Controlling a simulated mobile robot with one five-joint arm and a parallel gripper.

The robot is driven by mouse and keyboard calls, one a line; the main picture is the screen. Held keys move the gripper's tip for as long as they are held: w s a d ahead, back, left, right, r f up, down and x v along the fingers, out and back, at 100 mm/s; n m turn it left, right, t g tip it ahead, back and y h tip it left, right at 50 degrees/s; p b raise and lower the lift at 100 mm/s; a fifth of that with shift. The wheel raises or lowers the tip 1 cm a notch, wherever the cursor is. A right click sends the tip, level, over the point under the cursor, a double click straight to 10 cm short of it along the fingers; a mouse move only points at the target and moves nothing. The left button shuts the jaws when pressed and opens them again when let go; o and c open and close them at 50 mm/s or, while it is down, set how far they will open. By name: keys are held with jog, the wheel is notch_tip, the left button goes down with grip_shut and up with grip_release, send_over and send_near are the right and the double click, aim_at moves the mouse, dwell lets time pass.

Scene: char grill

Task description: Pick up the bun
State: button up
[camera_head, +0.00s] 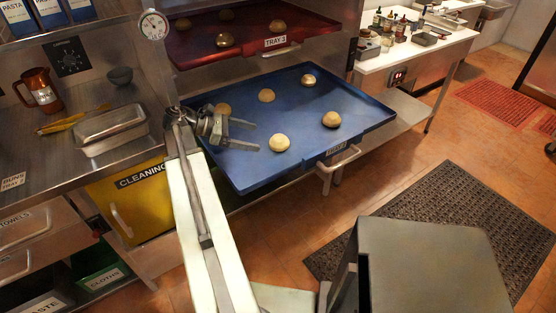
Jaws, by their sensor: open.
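Several round golden-brown buns sit on a blue tray (300,108). The nearest bun (279,143) lies near the tray's front edge, a little right of my gripper. A second bun (331,119) is further right, and others (266,95) (308,80) are toward the back. One more bun (223,109) is at the left, partly hidden behind my gripper. My gripper (254,134) is open and empty over the left part of the tray, its fingers pointing right. The fingertips are apart from the nearest bun in this view; their height above the tray is hard to tell.
A red tray (208,50) with buns, labelled TRAY 3, is above and behind. At left, a steel counter holds a metal container (110,128), a copper jug (39,89) and a small bowl (121,76). A white table (424,48) with bottles stands back right. A dark mat (440,215) covers the floor.

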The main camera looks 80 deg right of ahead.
aim_at(271, 140)
jog(key=shift+s+d, duration=0.15)
jog(key=shift+s, duration=0.55)
jog(key=shift+b+x, duration=0.35)
jog(key=shift+x, duration=0.55)
jog(key=b+x, duration=0.2)
jog(key=x, duration=0.4)
jog(key=c, duration=1.4)
jog(key=shift+c, duration=0.2)
jog(key=shift+r, duration=0.15)
